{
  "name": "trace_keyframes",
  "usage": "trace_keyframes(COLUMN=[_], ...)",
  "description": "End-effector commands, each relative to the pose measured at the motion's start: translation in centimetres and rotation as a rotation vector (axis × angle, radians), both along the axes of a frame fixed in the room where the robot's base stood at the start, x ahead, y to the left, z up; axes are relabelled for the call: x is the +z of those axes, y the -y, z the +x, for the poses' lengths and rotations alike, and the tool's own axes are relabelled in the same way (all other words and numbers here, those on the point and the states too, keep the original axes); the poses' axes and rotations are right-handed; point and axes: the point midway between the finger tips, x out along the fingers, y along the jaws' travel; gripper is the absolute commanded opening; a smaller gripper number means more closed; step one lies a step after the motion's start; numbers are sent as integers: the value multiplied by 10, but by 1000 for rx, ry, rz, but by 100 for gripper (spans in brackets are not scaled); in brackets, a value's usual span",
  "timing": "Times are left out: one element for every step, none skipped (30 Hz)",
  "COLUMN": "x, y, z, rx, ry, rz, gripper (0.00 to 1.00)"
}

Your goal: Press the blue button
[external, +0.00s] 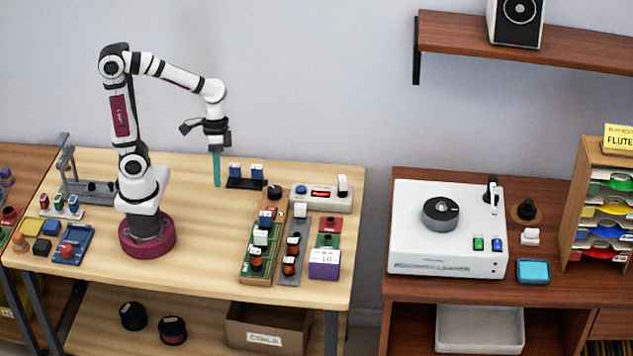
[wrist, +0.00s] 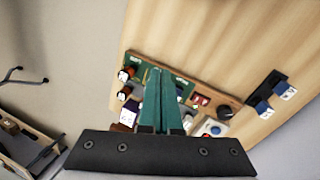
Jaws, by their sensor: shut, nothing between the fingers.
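A round blue button (external: 301,189) sits on the left end of a white box (external: 325,204) with a red display, on the wooden workbench. The blue button also shows in the wrist view (wrist: 215,130), to the right of my fingers. A second blue button (external: 497,244) sits beside a green one on the white record-cleaner machine at the right; I cannot tell which the task means. My gripper (external: 216,184) has long teal fingers pointing down, shut and empty, above the bench and left of the white box. The fingers (wrist: 163,72) are together in the wrist view.
Boards with several parts (external: 258,245) stand on the bench right of my gripper. A dark block with two blue-and-white switches (external: 246,176) stands behind. A purple box (external: 324,264) is at the front right. The bench (external: 195,270) is clear in the middle. A gap separates it from the right table.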

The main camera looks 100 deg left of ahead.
Motion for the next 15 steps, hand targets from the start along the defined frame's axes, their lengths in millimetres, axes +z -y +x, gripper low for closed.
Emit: trace_keyframes(x=[-3, -4, -7, -9, -11, -14, -16, -19, -23, -27, -30, -35, -39, -42, -47], y=[-8, -13, -21, -29, -38, -50, -61, -72, -87, -99, -112, -128, -140, -152, -167], z=[21, 36, 54, 67, 79, 94, 104, 114, 126, 134, 142, 150, 155, 160, 164], rx=[143, 234, 351, 435, 518, 625, 702, 779, 877, 950, 1020, 1108, 1170, 1230, 1299], ry=[-5, -1, 2, 4, 6, 10, 13, 15, 18, 20, 25, 27, 30, 34, 37], rz=[-63, -105, -157, -193, -229, -274, -308, -340, -382, -413, -442, -481, -508, -532, -563], gripper=[0, 0, 0, 0, 0, 0, 0, 0, 0, 0, 0, 0, 0, 0, 0])
